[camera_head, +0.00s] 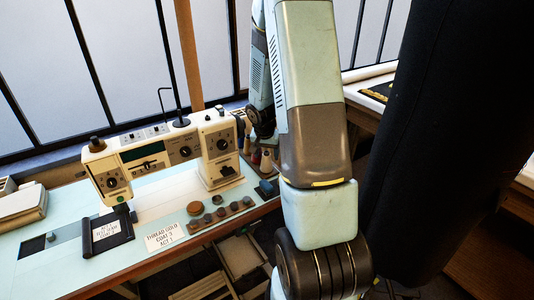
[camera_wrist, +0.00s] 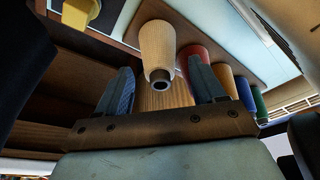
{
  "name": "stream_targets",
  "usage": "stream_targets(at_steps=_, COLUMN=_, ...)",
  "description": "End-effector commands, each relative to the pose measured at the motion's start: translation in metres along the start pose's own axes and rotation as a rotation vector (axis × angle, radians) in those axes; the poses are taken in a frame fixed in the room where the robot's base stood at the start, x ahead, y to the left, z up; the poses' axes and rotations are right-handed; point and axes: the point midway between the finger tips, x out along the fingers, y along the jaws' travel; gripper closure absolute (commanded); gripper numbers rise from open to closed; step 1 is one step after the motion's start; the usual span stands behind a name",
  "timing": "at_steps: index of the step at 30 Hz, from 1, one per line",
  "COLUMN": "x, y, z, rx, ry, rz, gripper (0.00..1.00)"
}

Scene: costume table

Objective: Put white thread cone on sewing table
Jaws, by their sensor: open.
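In the wrist view, a pale cream thread cone (camera_wrist: 158,42), the closest to white there, lies in line with the gap of my gripper (camera_wrist: 162,72). Its narrow dark-tipped end points toward me, near the level of the fingertips. My gripper is open, one blue-grey finger on each side, and no contact with the cone shows. Below that cone, a tan ribbed surface shows between the fingers; I cannot tell what it is. In the head view, a small pale cone (camera_head: 266,164) stands at the right of the sewing table (camera_head: 64,210); my arm hides the gripper.
Red (camera_wrist: 194,58), orange (camera_wrist: 226,80), green and blue cones stand close to my right finger. The sewing machine (camera_head: 155,152), a label card (camera_head: 165,236) and several round pieces occupy the table. A dark form (camera_head: 455,130) stands right.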

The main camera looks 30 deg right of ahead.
Motion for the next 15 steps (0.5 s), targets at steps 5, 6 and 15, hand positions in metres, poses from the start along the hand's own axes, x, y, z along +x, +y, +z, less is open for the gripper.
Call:
stream_targets(at_steps=5, x=-0.003, y=0.000, z=0.000, rx=0.000, ry=0.000, rz=0.000, gripper=0.31)
stream_targets(at_steps=6, x=-0.005, y=0.000, z=0.000, rx=0.000, ry=0.000, rz=0.000, gripper=0.31)
stream_targets(at_steps=15, x=-0.043, y=0.000, z=-0.001, rx=0.001, ry=0.003, rz=-0.001, gripper=0.31)
